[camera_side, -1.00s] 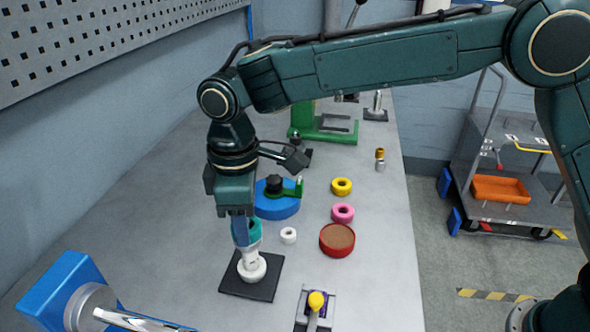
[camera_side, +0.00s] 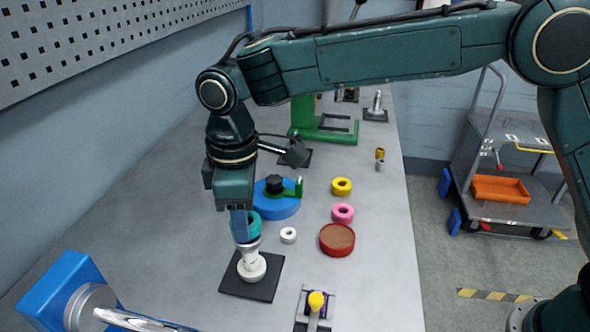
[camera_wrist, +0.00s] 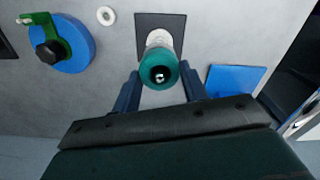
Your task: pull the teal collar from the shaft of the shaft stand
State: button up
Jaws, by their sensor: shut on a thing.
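The shaft stand has a white rounded body (camera_side: 252,266) on a dark square base plate (camera_side: 267,284) on the bench. The teal collar (camera_side: 254,225) is at the top of the stand, with a grey metal part showing just under it. My gripper (camera_side: 240,228) comes down from above and is shut on the collar. In the wrist view the collar (camera_wrist: 160,62) is between the two blue fingers (camera_wrist: 159,80). A small shiny tip shows inside its dark bore. How far the shaft still reaches into the collar is hidden.
A white ring (camera_side: 288,235), a pink ring (camera_side: 343,213), a yellow ring (camera_side: 341,186) and a red round dish (camera_side: 337,248) lie to the right. A blue disc (camera_side: 277,208) with a green arm is behind. A blue block (camera_side: 62,287) with a metal shaft stands front left.

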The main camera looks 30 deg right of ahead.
jog(key=shift+r, duration=1.55)
dwell(0.9)
jog(key=shift+r, duration=0.9)
jog(key=shift+r, duration=0.2)
jog(key=shift+r, duration=1.85)
jog(key=w+d+f+m, duration=0.1)
jog(key=d+f+m, duration=0.2)
jog(key=d, duration=0.8)
jog(key=w+d+f+m, duration=0.2)
jog(key=d+f+m, duration=0.2)
jog(key=d+m, duration=0.3)
jog(key=w+d+f+m, duration=0.2)
jog(key=d+f+m, duration=0.2)
jog(key=d, duration=1.1)
jog(key=shift+d+m, duration=0.2)
jog(key=shift+m, duration=0.5)
